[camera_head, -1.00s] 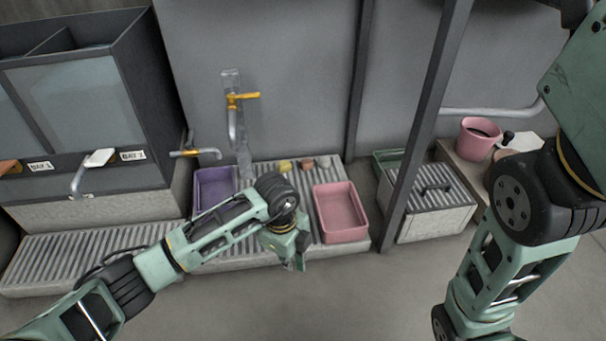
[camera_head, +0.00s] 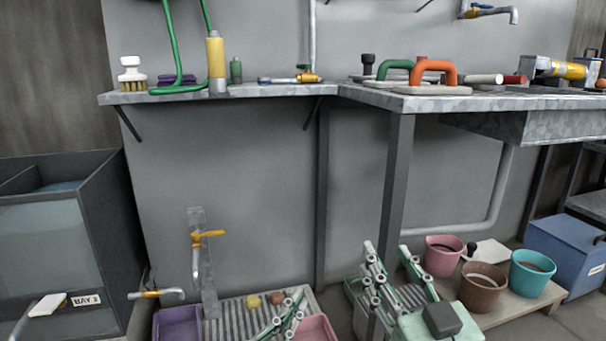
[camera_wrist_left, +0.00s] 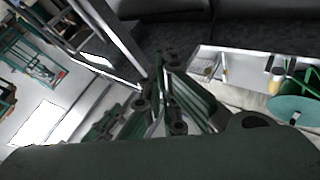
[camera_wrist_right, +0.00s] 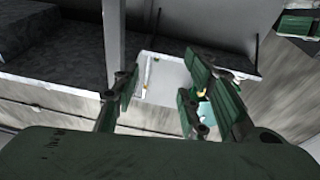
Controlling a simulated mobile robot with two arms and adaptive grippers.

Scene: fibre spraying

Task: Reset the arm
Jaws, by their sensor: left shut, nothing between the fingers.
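My left gripper (camera_head: 298,296) shows as green linkage fingers at the bottom of the head view, in front of the ribbed ledge between two basins. Its fingers are together and empty, as the left wrist view (camera_wrist_left: 163,80) also shows. My right gripper (camera_head: 388,258) points upward, right of the pink basin, with its two fingers spread and nothing between them. It also shows in the right wrist view (camera_wrist_right: 162,70) with a wide gap between the fingers. Most of both arms is out of the head view.
A worktop (camera_head: 360,95) bears a brush (camera_head: 132,72), a yellow bottle (camera_head: 216,62) and handled tools. Below are a purple basin (camera_head: 178,326), a pink basin (camera_head: 316,330), several pots including a teal one (camera_head: 532,272), and a blue box (camera_head: 568,250). A worktop leg (camera_head: 397,190) stands behind my right gripper.

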